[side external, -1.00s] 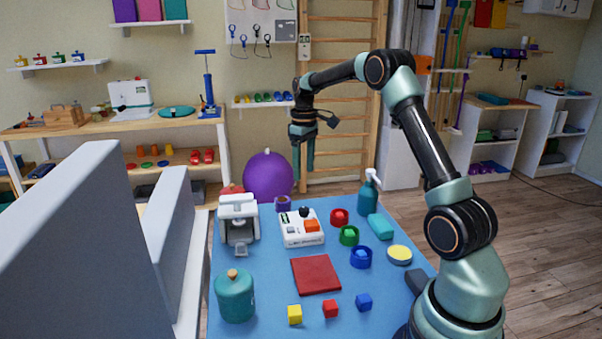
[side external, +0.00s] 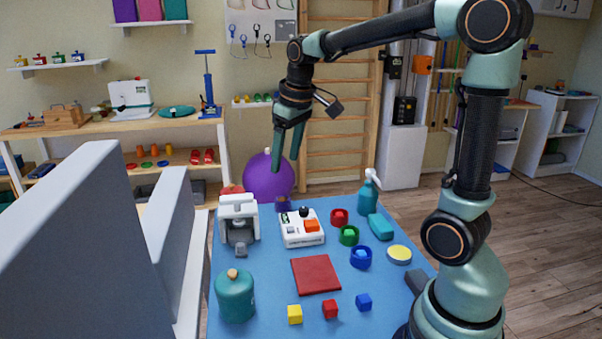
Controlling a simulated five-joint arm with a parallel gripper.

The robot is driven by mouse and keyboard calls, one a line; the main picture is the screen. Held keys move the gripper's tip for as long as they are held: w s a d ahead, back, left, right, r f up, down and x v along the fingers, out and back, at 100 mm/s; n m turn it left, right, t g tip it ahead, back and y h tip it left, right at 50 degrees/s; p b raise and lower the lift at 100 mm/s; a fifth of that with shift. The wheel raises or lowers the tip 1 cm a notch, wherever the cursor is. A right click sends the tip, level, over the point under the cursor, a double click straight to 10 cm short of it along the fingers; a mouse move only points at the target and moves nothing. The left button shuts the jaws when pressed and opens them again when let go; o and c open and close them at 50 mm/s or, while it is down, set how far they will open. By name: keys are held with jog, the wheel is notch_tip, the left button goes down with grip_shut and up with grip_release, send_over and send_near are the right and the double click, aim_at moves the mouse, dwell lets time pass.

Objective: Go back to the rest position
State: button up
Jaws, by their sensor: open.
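My gripper (side external: 284,160) is in the upper middle of the side external view, above the far part of the blue table (side external: 270,275). It points downward with its two teal fingers apart and nothing between them. The fingertips appear in front of the purple ball (side external: 262,180) and over the small purple block (side external: 283,204) in the picture. I cannot tell the exact height above the table.
Grey panels (side external: 75,250) stand at left.

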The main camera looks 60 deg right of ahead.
jog(key=s+a+f+t, duration=0.1)
jog(key=s+a+t, duration=0.1)
jog(key=s+a, duration=0.8)
jog(key=shift+s+f+t+y, duration=0.15)
jog(key=shift+f+t+y, duration=0.15)
jog(key=shift+f+y, duration=0.1)
